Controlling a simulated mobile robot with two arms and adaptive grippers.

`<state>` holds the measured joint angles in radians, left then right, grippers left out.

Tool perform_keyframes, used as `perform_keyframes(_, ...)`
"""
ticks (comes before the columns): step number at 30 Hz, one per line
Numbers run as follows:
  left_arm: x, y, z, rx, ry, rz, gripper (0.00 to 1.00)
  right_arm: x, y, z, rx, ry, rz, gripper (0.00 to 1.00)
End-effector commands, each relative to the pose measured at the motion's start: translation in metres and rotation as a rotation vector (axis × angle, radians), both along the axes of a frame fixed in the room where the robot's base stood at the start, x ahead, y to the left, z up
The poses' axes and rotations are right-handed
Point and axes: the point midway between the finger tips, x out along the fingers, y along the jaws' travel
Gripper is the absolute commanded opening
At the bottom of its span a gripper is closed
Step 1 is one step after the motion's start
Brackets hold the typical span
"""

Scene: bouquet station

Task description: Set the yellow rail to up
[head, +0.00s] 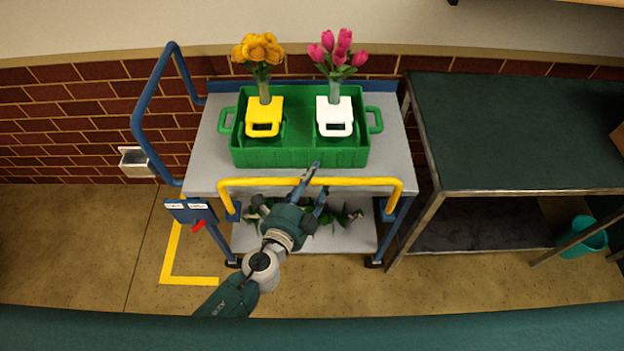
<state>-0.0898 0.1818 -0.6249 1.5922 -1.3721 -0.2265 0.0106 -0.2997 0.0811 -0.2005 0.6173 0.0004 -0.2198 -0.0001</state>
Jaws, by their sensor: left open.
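The yellow rail (262,182) runs across the front edge of the grey cart top (200,172). Its bent ends reach down to blue brackets (232,211) at either side of the cart. My left gripper (320,177) is open at the middle of the rail. One finger crosses over the bar in the picture and the other lies just below and to the right. I cannot tell whether either finger touches the rail. The gripper hides a short stretch of it. My right gripper is not in view.
A green crate (300,158) on the cart holds a yellow holder (264,104) with orange flowers and a white holder (334,104) with pink tulips. A blue handle (147,90) stands at left, above a blue panel with a red lever (198,226). A dark-topped table (520,130) stands right.

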Motion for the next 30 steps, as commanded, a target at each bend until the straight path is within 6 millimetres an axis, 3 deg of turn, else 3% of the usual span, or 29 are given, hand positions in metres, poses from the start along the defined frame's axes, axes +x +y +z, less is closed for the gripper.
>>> perform_keyframes(18,-0.096,0.043,0.018,0.002,0.001,0.001,0.45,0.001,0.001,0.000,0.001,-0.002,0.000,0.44)
perform_keyframes(30,-0.106,0.047,0.021,-0.001,0.000,0.002,0.45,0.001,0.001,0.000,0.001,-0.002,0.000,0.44)
